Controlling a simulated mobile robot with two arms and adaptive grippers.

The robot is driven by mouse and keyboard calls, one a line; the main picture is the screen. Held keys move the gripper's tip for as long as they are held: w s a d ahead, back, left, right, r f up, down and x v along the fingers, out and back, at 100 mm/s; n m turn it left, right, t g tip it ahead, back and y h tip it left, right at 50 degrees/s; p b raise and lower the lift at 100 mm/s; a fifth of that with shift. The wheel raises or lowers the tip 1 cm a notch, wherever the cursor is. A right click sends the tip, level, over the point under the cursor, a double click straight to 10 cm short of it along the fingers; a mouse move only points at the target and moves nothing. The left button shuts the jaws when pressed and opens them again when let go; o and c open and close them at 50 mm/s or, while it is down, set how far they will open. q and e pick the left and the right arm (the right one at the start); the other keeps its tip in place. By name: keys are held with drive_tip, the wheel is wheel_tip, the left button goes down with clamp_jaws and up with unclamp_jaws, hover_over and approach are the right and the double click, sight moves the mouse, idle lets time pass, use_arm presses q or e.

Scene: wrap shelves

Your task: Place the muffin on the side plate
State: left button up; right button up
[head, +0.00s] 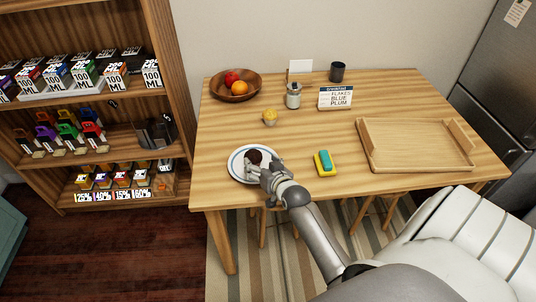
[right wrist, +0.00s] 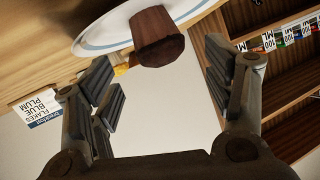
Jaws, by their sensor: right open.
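A dark brown muffin (head: 254,156) sits on the blue-rimmed white side plate (head: 235,173) near the table's front left. My right gripper (head: 263,168) is at the plate's right side, close to the muffin and partly covering it and the plate. In the right wrist view the muffin (right wrist: 158,38) stands on the plate (right wrist: 105,35), just beyond and between the spread fingers (right wrist: 160,75). These fingers are open, with a visible gap to the muffin on both sides. My left gripper is not in view.
A small yellow item (head: 270,118) stands behind the plate. A yellow-green sponge (head: 325,163) lies to the right, then a wooden tray (head: 415,166). A fruit bowl (head: 234,91), shaker (head: 293,97), menu sign (head: 335,99) and dark cup (head: 337,72) stand farther back.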

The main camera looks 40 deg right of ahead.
drive_tip(key=shift+v, duration=2.65)
